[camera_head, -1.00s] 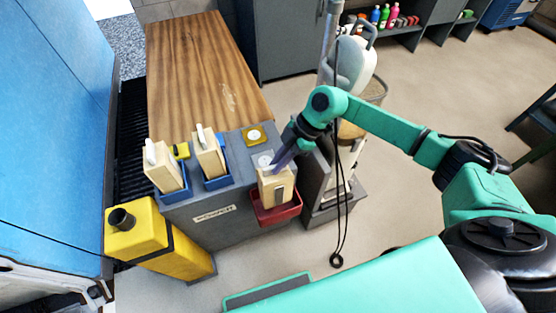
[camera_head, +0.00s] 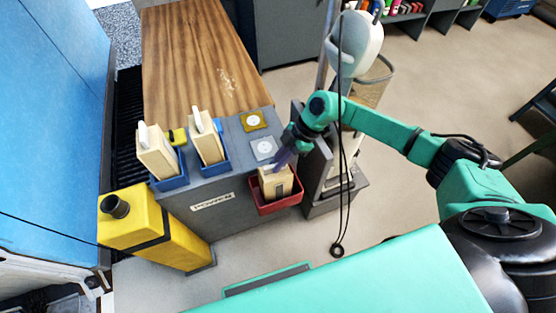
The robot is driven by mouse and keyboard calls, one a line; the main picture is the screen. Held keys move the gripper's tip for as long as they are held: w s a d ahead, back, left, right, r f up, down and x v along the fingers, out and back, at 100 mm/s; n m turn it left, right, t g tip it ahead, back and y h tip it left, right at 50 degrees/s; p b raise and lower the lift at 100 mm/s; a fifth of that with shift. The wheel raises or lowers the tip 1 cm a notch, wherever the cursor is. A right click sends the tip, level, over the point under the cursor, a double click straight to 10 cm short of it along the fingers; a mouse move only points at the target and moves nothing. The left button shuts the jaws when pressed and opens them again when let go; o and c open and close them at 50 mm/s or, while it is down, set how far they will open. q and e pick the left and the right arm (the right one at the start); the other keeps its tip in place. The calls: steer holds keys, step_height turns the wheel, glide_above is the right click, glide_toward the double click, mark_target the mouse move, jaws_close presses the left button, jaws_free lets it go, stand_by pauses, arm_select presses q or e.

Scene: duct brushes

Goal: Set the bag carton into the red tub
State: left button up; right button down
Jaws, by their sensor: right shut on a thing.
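The bag carton (camera_head: 276,183) is a cream box with a dark slot on its front. The carton stands roughly upright inside the red tub (camera_head: 283,206) on the front of the grey cabinet. The tub's front wall hides the carton's lower part, so I cannot tell whether it rests on the bottom. My left gripper is not in view.
Two similar cream cartons (camera_head: 158,155) (camera_head: 207,141) stand in blue tubs to the left. A yellow canister (camera_head: 150,228) stands at the front left. A white machine (camera_head: 357,45) with hanging black cords is close behind my right arm. The wooden top (camera_head: 195,60) is clear.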

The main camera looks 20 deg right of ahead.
steer(key=c, duration=0.8)
jaws_free()
steer(key=p+v, duration=0.1)
steer(key=v, duration=0.5)
steer(key=a+r+p+v, duration=0.1)
steer(key=p+v, duration=0.1)
steer(key=v, duration=0.4)
steer(key=a+p+v, duration=0.1)
steer(key=v, duration=0.5)
steer(key=shift+s+r, duration=0.1)
steer(key=shift+r, duration=0.5)
